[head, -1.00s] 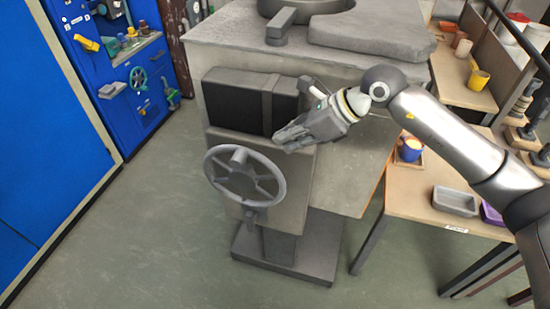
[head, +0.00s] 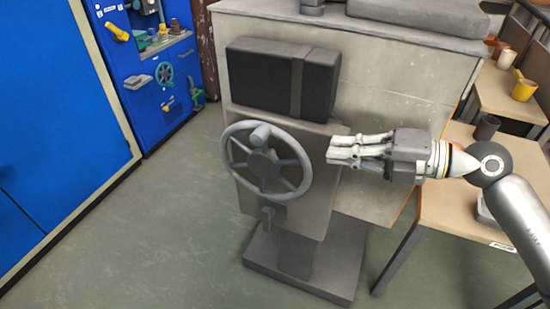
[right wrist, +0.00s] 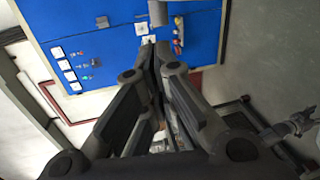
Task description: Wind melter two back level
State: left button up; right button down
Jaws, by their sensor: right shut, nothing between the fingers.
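The melter is a large grey block (head: 400,110) with a dark box (head: 283,78) on its front. Below the box, a grey spoked handwheel (head: 267,160) with a knob on its rim faces me in the head view. A small lever (head: 268,214) sits under the wheel. My right gripper (head: 330,151) is shut and empty, to the right of the wheel, with its fingers pointing left toward it. A gap shows between fingertips and rim. In the right wrist view the closed fingers (right wrist: 158,52) point toward a blue panel. My left gripper is out of view. I cannot read any number on the melter.
A blue wall unit (head: 155,60) with tools and a small green wheel stands at the back left. A wooden table (head: 460,200) with a dark cup (head: 487,127) is at the right. The grey floor at the left is clear.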

aim_at(266, 138)
jog(key=w+a+f+p, duration=0.1)
jog(key=w+a, duration=0.1)
jog(key=a, duration=0.4)
jog(key=w+a+f+m+p, duration=0.1)
jog(key=w+a, duration=0.1)
jog(key=a, duration=0.4)
jog(key=shift+a+f+p, duration=0.3)
jog(key=shift+a+f, duration=0.1)
jog(key=p, duration=0.2)
jog(key=a+r+p, duration=0.1)
jog(key=p, duration=0.2)
jog(key=shift+w+a+h, duration=0.2)
jog(key=shift+w+h, duration=0.05)
jog(key=shift+h, duration=0.15)
jog(key=shift+f+p, duration=0.1)
jog(key=shift+p, duration=0.35)
jog(key=shift+f, duration=0.1)
